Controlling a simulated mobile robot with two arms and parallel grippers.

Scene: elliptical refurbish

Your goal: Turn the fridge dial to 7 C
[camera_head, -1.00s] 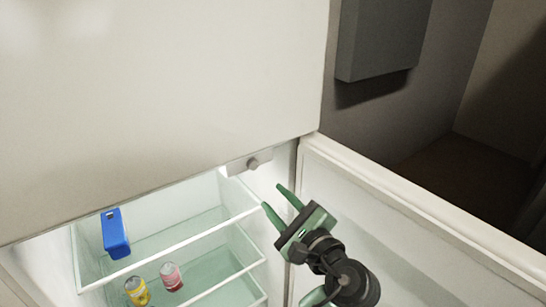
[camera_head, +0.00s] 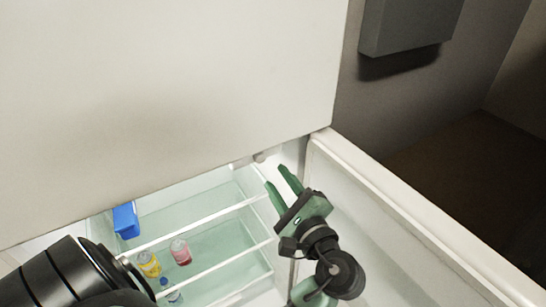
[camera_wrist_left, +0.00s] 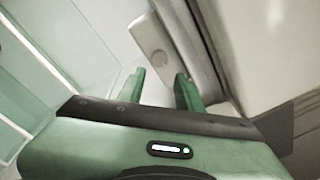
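The fridge dial (camera_head: 262,156) is a small round light-grey knob on a pale plate under the fridge's upper panel. I cannot read any temperature marking. My left gripper (camera_head: 276,177) is green, with its two fingers apart and nothing between them. It is just below and right of the dial, and looks apart from it. The left gripper's fingers also show in the wrist view (camera_wrist_left: 160,78). My right gripper is not visible.
The open fridge door (camera_head: 400,220) stands close on the right. Glass shelves (camera_head: 200,222) on the left hold a blue container (camera_head: 125,220), a yellow can (camera_head: 149,264), a pink can (camera_head: 181,252) and a blue-topped item (camera_head: 170,291). The white upper panel (camera_head: 160,90) is above.

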